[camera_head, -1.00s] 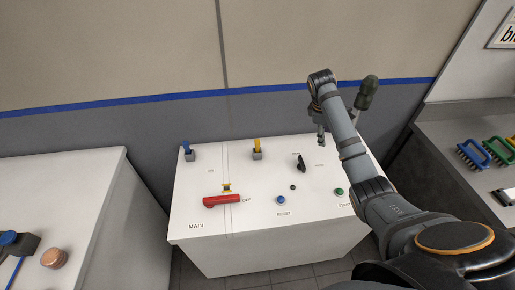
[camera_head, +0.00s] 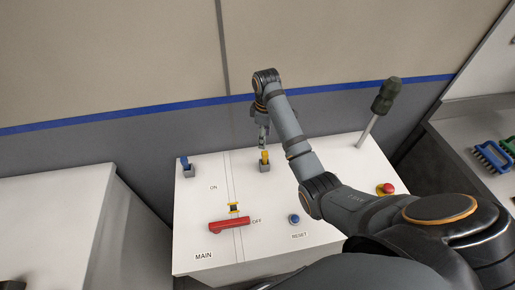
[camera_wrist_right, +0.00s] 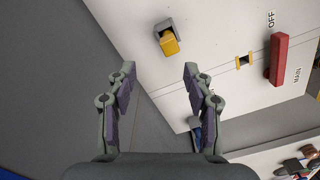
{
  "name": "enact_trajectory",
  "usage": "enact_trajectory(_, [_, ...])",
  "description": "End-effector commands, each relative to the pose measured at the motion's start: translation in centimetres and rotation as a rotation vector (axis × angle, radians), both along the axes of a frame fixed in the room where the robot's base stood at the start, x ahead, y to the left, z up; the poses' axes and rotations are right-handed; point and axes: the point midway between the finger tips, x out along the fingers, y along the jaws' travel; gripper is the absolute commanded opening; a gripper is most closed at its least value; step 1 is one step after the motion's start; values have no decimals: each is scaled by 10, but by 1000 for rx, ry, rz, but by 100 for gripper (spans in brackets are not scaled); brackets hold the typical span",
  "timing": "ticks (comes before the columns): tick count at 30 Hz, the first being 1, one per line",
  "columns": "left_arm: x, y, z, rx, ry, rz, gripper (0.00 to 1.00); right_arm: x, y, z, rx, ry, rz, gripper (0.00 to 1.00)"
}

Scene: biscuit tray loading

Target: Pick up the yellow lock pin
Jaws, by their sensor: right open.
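The yellow lock pin (camera_head: 265,155) stands in a small grey holder (camera_head: 265,167) at the back of the white console. In the right wrist view the pin (camera_wrist_right: 170,45) and its grey holder (camera_wrist_right: 162,27) lie beyond the fingertips, above the middle. My right gripper (camera_head: 264,140) is just behind and above the pin in the head view. In the wrist view the gripper (camera_wrist_right: 159,76) has its fingers apart with nothing between them. My left gripper is not in view.
The white console (camera_head: 205,240) carries a red handle (camera_head: 229,222) beside a small yellow-and-black piece (camera_head: 234,208). A blue pin (camera_head: 184,162) stands in a holder at left. A dark green-handled lever (camera_head: 385,96) and red button (camera_head: 386,188) are at right. A wall (camera_head: 120,135) stands behind.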

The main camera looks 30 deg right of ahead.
Motion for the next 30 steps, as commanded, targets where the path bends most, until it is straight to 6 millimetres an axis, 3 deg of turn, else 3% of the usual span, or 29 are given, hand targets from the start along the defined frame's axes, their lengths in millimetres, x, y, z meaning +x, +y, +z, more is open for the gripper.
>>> enact_trajectory(5, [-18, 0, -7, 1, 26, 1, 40, 0, 0, -5, -1, 1, 0, 52])
enact_trajectory(9, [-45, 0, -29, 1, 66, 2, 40, -1, 0, -26, -1, 1, 0, 52])
enact_trajectory(12, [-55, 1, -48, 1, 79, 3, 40, -1, 0, -45, -1, 1, -1, 52])
enact_trajectory(16, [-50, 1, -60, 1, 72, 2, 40, -1, 0, -57, -1, 1, -1, 52])
enact_trajectory(20, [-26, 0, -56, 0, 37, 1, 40, -2, 0, -55, -1, 1, 0, 52])
enact_trajectory(23, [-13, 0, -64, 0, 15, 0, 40, -3, 1, -66, -1, 1, 0, 52])
enact_trajectory(27, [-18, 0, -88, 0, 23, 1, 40, -8, 3, -93, -1, 1, 0, 52])
enact_trajectory(30, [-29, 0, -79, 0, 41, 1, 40, -8, 2, -100, -1, 3, -1, 52])
